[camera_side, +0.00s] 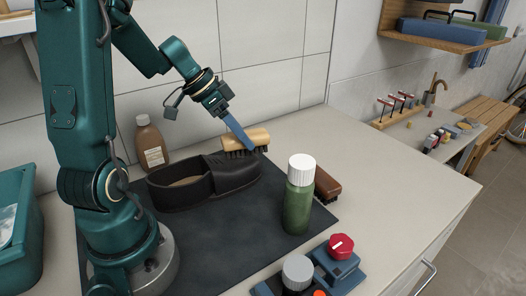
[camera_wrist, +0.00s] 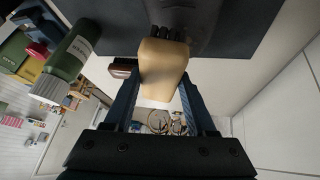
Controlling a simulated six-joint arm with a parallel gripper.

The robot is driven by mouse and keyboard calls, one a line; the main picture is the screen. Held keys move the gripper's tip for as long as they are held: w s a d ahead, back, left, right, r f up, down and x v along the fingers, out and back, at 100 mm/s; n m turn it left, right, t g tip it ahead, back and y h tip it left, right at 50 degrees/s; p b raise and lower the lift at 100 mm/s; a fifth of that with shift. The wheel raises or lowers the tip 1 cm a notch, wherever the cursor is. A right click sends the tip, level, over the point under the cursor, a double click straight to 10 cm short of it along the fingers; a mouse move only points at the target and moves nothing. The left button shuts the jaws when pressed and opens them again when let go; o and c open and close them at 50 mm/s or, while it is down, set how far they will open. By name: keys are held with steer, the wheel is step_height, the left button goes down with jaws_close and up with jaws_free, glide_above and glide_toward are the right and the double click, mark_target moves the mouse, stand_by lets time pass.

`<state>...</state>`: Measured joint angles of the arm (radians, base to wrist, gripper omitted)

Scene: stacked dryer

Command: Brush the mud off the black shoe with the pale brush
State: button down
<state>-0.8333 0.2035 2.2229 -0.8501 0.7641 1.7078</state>
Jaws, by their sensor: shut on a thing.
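The black shoe (camera_side: 205,182) lies on the dark mat (camera_side: 225,243), its toe to the right. Its toe also shows at the top of the wrist view (camera_wrist: 185,14). I cannot make out mud on it. My gripper (camera_side: 252,145) is shut on the pale brush (camera_side: 245,137), which has a light wooden back and dark bristles facing down. The brush sits between both fingers in the wrist view (camera_wrist: 160,75). Its bristles are at the far side of the toe; whether they touch it I cannot tell.
A green bottle with a white cap (camera_side: 298,195) stands right of the shoe, partly hiding a dark brown brush (camera_side: 327,185). A brown bottle (camera_side: 151,146) stands behind the shoe. Blue blocks with knobs (camera_side: 338,262) are at the front. The counter at right (camera_side: 400,170) is clear.

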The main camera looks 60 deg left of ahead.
steer(key=shift+f, duration=0.85)
steer(key=shift+w+a+f, duration=0.15)
steer(key=shift+a+f, duration=0.4)
steer(key=shift+a, duration=1.6)
steer(key=d, duration=0.4)
steer(key=shift+d, duration=0.15)
step_height(320, 180, up, 2)
steer(key=shift+r, duration=3.1)
